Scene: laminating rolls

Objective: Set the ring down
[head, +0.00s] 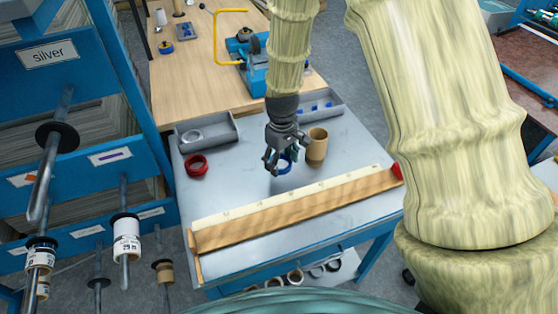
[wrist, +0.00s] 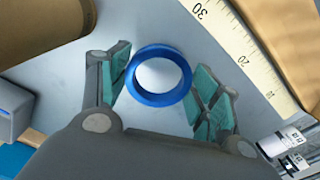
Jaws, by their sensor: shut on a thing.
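A blue ring (head: 285,167) is between the fingers of my gripper (head: 279,162), over the grey metal tabletop (head: 250,165). In the wrist view the blue ring (wrist: 134,82) sits between the teal finger pads of my gripper (wrist: 165,92), with bare grey surface showing through its hole. The gripper is shut on the ring. I cannot tell whether the ring touches the table or hangs just above it.
A brown cardboard core (head: 317,146) stands close to the right. A red ring (head: 196,166) lies to the left, by a grey tray (head: 222,143). A wooden rail with a pale ruler (head: 290,198) crosses in front. Bare tabletop lies between the red ring and my gripper.

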